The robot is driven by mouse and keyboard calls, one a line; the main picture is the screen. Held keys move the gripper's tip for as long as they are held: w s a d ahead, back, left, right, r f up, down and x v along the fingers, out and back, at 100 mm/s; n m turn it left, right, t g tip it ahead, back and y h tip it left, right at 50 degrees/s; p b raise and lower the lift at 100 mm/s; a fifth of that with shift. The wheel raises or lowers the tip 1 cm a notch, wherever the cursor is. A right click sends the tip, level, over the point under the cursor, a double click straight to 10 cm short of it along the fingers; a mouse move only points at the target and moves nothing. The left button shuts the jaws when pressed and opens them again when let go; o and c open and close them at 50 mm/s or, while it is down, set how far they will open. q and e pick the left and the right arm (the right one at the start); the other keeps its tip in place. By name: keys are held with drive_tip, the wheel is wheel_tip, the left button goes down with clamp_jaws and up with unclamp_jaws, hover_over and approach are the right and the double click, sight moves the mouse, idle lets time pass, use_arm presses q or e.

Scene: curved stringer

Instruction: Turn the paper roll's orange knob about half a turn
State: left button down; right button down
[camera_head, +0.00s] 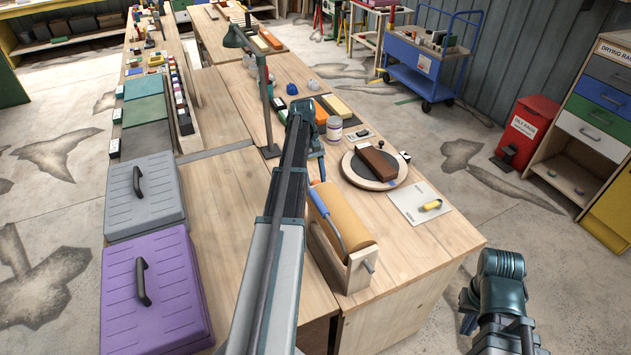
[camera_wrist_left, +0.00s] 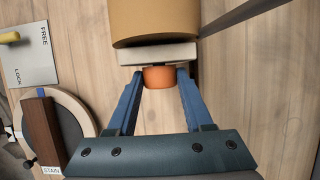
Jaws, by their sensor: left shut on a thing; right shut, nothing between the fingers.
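The paper roll (camera_head: 346,216) is a brown roll in a pale wooden holder near the table's right edge, with a blue bar along it. In the left wrist view the roll (camera_wrist_left: 153,20) is at the top, above the holder's end plate (camera_wrist_left: 158,54). The orange knob (camera_wrist_left: 159,78) sticks out of that plate. My left gripper (camera_wrist_left: 160,73) has its blue fingers on both sides of the knob and is shut on it. My right gripper (camera_head: 467,312) is shut and empty, off the table at lower right.
A round turntable (camera_head: 355,176) with a brown block (camera_head: 379,164) stands beside the roll. A white card (camera_head: 413,206) with a yellow switch lies near it. Grey (camera_head: 164,211) and purple (camera_head: 178,310) cases stand at left. A lamp (camera_head: 264,85) rises behind my left arm.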

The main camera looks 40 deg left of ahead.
use_arm(q)
drive_tip(key=shift+s, duration=0.15)
